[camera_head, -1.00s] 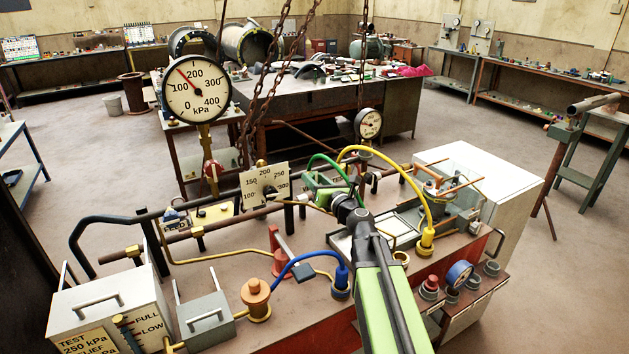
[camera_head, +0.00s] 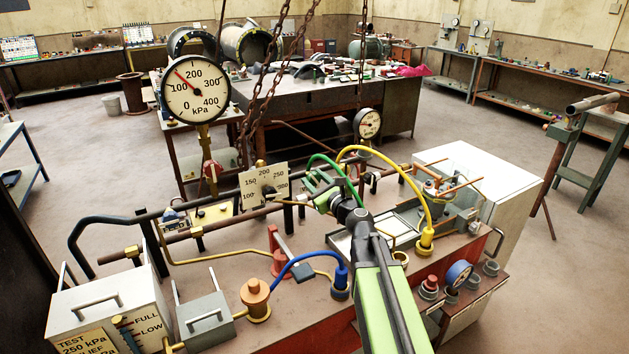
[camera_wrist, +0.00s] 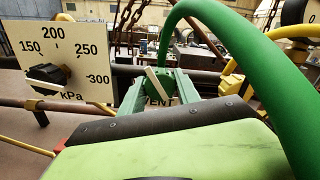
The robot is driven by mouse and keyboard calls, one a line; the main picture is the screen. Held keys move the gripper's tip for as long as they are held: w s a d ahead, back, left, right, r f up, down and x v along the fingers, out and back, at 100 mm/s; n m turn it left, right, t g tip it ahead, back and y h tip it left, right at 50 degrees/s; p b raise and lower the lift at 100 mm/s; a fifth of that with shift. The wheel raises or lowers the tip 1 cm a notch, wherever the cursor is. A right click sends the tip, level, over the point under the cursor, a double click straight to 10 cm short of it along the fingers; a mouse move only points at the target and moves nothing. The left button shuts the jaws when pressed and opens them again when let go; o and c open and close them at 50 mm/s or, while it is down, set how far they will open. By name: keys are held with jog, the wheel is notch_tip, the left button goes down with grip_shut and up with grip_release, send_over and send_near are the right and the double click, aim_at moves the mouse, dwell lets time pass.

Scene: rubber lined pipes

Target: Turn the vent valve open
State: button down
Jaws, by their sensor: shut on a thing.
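The vent valve (camera_wrist: 158,84) shows in the wrist view as a green knob with a pale bar slanting across its face, tilted from upper left to lower right. A partly covered VENT label (camera_wrist: 160,101) sits just below it. My gripper (camera_wrist: 158,92) has its two green fingers on either side of the knob, shut on it. In the head view my gripper (camera_head: 314,190) reaches over the bench to the right of the dial plate, and its fingers and arm hide most of the valve there.
A dial plate (camera_head: 264,186) with a black knob stands just left of my gripper. A green hose (camera_wrist: 240,60) arches close over its right side, with a yellow hose (camera_head: 427,190) beyond. A large kPa gauge (camera_head: 196,90) stands behind, its needle between 100 and 200.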

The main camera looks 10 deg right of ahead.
jog(key=n, duration=0.5)
jog(key=shift+n, duration=0.3)
jog(key=n, duration=0.5)
jog(key=shift+s+n, duration=0.1)
jog(key=shift+n, duration=0.2)
jog(key=shift+f, duration=0.1)
jog(key=c, duration=0.9)
grip_release()
